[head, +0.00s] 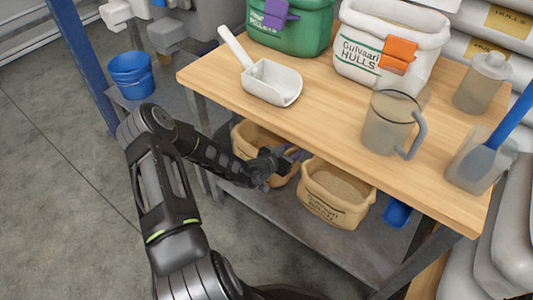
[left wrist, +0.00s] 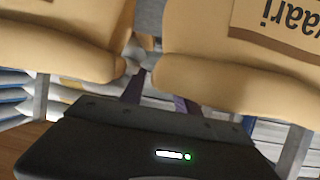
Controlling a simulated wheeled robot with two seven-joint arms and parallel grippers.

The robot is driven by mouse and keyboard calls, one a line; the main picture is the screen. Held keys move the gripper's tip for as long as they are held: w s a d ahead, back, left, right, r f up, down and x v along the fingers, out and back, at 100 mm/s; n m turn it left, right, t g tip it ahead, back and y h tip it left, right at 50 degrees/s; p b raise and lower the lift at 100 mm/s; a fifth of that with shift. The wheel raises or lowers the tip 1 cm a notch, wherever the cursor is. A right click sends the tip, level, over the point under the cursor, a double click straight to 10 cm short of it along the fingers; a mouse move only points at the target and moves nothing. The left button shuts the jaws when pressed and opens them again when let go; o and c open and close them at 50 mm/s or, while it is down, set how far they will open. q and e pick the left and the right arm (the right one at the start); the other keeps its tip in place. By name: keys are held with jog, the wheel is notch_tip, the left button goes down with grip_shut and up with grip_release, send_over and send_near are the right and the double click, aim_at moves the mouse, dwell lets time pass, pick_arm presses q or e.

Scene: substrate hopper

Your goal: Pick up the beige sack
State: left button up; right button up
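Two beige sacks with open tops stand on the grey lower shelf under the wooden table. The right beige sack (head: 335,207) has lettering on its front and holds a tan, grainy fill. The left beige sack (head: 246,141) is partly hidden by my left arm. My left gripper (head: 292,157) is at the gap between the two sacks, close to their rims. In the left wrist view, both sacks fill the top, one at left (left wrist: 65,35) and the lettered one at right (left wrist: 235,65). The gripper's fingers (left wrist: 158,95) look apart, with nothing clearly between them; their tips are partly hidden.
The tabletop (head: 330,120) above my left arm carries a white scoop (head: 271,82), a green sack (head: 290,32), a white sack (head: 388,45) and a clear jug (head: 390,122). A blue scoop (head: 397,213) lies right of the sacks. A blue bucket (head: 131,75) stands at left.

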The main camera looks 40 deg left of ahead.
pick_arm(q)
grip_shut()
dwell(1.1)
jog(key=shift+w+r, duration=0.1)
jog(key=shift+r, duration=0.05)
